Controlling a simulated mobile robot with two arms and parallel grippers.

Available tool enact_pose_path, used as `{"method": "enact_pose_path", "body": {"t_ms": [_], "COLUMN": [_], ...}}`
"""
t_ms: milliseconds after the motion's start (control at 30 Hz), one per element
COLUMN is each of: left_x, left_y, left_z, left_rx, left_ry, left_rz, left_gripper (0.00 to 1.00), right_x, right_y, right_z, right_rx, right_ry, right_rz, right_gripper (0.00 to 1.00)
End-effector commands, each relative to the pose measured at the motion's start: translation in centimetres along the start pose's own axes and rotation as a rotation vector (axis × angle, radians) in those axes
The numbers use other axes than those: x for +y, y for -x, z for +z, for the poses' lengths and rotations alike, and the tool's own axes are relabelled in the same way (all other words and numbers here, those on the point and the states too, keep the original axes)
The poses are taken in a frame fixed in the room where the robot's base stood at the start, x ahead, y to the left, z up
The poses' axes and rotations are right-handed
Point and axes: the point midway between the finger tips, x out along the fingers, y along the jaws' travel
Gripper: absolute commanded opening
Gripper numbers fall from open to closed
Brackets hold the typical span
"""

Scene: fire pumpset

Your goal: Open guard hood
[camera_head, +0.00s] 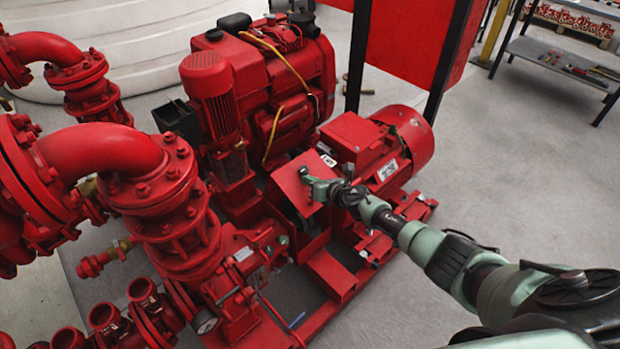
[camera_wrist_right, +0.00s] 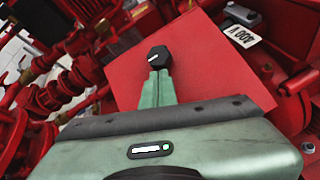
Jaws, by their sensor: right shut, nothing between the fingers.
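The guard hood (camera_head: 291,190) is a red box-shaped cover between the pump and the motor in the head view. Its flat red face fills the middle of the right wrist view (camera_wrist_right: 215,85). A black knob (camera_wrist_right: 159,56) sits on that face; it also shows in the head view (camera_head: 303,171). My right gripper (camera_head: 309,181) reaches in from the right over the hood. Its pale green fingers (camera_wrist_right: 157,76) are shut and empty, with tips right at the knob's near side. I cannot tell whether they touch it. My left gripper is not in view.
The red motor (camera_head: 370,150) stands right behind the hood. Large red pipes and a flanged valve (camera_head: 165,200) stand to the left. A red engine (camera_head: 270,80) and a red panel (camera_head: 415,40) are behind. Grey floor (camera_head: 510,170) is clear on the right.

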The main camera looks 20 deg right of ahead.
Motion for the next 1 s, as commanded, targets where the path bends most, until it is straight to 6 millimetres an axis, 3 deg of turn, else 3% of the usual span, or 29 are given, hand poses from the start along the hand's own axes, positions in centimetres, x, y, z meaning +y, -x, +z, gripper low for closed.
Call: {"method": "enact_pose_path", "body": {"t_ms": [433, 700, 1000], "left_x": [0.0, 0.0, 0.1], "left_y": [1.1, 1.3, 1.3], "left_z": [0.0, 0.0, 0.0], "left_rx": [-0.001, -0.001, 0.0], "left_ry": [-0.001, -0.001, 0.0], "left_rz": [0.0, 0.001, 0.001], "left_gripper": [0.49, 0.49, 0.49], "right_x": [1.1, 2.8, 3.6], "right_y": [-1.0, -3.4, -4.5], "right_z": [2.9, 6.3, 8.0], "right_rx": [-0.005, -0.006, -0.003], "right_ry": [0.0, 0.0, 0.0], "right_rz": [-0.001, -0.001, -0.001], "right_gripper": [0.0, 0.0, 0.0]}}
